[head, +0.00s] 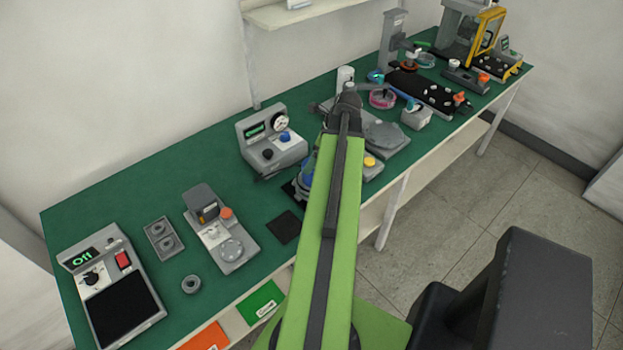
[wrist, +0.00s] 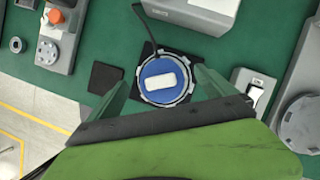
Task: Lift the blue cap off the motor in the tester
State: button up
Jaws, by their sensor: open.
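In the wrist view the blue cap (wrist: 151,92) is a round blue disc with a white block on its top. It sits within the grey toothed ring of the tester (wrist: 182,98), on a black square base. My gripper (wrist: 165,82) is open, with one green finger to the left of the cap and one to the right. No contact with the cap shows. In the head view my arm hides most of the tester, and only a bit of blue (head: 307,170) shows at the arm's left edge. The motor under the cap is hidden.
A grey instrument box (head: 272,139) with a dial stands just behind the tester, and a cable runs from the tester towards it. A black pad (head: 284,227) lies to the left. A small device with a switch (wrist: 254,88) stands to the right in the wrist view.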

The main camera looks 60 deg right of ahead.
jog(key=shift+w+f, duration=0.2)
jog(key=shift+f, duration=0.25)
jog(key=b+x, duration=0.5)
jog(key=shift+s+f, duration=0.3)
jog(key=shift+r, duration=0.2)
jog(key=shift+c, duration=0.2)
jog(key=c, duration=1.6)
